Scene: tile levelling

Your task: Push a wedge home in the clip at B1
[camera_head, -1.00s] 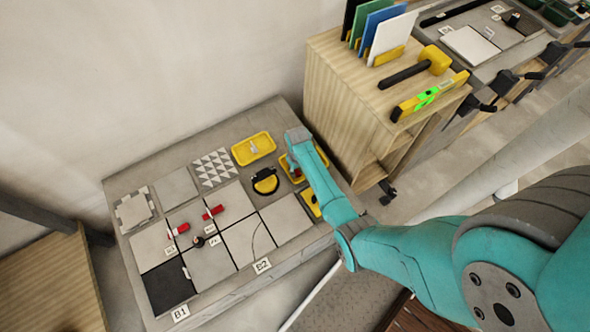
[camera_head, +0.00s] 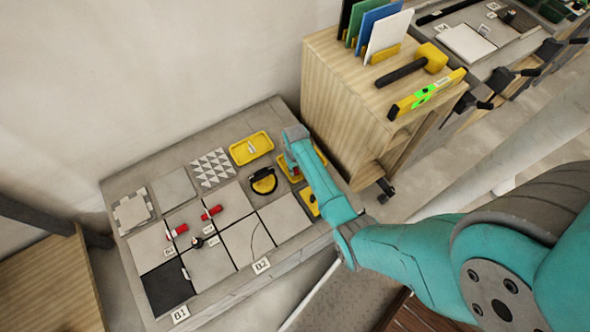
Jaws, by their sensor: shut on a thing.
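My gripper (camera_head: 291,164) is down at a yellow tray (camera_head: 294,179) at the bench's right end. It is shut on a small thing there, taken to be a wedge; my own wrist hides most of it. Two red wedges (camera_head: 178,231) (camera_head: 211,212) lie at the joints between the grey tiles, with small white clips beside them. The B1 label (camera_head: 181,314) is on the bench's front edge at left, near a black square (camera_head: 167,288). The small tags by the clips are too small to read.
A second yellow tray (camera_head: 251,148) holds small white pieces. A black-and-yellow round tool (camera_head: 263,181) lies beside my gripper. A small dark round thing (camera_head: 197,242) stands among the tiles. A wooden cabinet (camera_head: 345,110) with a mallet (camera_head: 412,69) and a level (camera_head: 428,94) rises close on the right.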

